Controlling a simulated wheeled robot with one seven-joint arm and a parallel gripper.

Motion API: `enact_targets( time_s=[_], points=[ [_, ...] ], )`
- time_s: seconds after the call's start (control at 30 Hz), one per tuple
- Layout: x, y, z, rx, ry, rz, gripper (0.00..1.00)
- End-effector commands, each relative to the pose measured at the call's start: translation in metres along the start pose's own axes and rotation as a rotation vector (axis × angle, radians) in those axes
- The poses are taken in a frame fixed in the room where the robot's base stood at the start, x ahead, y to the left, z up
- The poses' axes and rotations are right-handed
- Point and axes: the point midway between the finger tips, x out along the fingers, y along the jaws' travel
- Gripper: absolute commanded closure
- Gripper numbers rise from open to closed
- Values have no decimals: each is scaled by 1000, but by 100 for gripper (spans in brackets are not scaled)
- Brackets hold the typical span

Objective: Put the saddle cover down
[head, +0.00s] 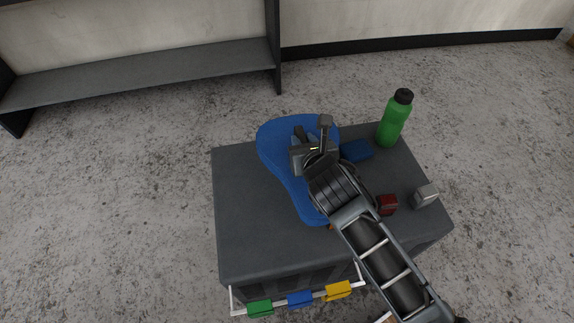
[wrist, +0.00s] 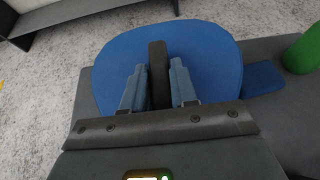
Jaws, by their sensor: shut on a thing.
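The blue saddle cover (head: 285,170) is wide at the far end and narrow towards the near end. It is over the left half of the dark grey box top (head: 245,235), and its wide end reaches past the far edge. My gripper (head: 304,140) is over the wide part. In the wrist view, the fingers of my gripper (wrist: 157,75) are on both sides of a dark upright strip on the saddle cover (wrist: 215,55), shut on it. I cannot tell whether the cover touches the box top. My arm hides part of its right side.
On the box top's right side are a green bottle (head: 393,120), a dark blue flat block (head: 356,150), a small red box (head: 387,204) and a small grey box (head: 426,195). An orange bit (head: 331,227) shows by the cover's narrow end. A grey bench (head: 150,75) stands behind.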

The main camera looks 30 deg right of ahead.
Motion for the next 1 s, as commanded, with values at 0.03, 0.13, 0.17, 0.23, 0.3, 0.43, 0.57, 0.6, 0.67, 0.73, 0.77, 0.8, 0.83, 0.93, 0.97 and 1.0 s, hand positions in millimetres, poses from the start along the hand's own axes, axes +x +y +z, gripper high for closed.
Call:
enact_targets(
  time_s=[0.03,0.13,0.17,0.23,0.3,0.43,0.57,0.6,0.67,0.73,0.77,0.8,0.83,0.93,0.97,1.0],
  points=[
    [6,12,-7,-2,-1,3,100],
    [15,31,-15,-2,0,2,100],
    [17,35,-17,-2,-1,1,100],
    [21,45,-21,-1,-1,2,100],
    [24,51,-23,0,-1,2,100],
    [26,55,-26,-1,-1,0,100],
    [32,55,-38,-1,1,-1,100],
    [35,55,-43,-2,1,0,100],
    [39,55,-52,-1,1,-1,100],
    [43,55,-58,-1,0,0,100],
    [43,55,-60,-1,-1,0,100],
    [44,55,-61,0,-1,0,100],
    [44,55,-60,0,-1,0,100],
    [43,55,-60,0,-2,0,100],
    [43,55,-60,0,-2,0,100],
    [43,55,-60,0,-1,0,100]
  ],
)
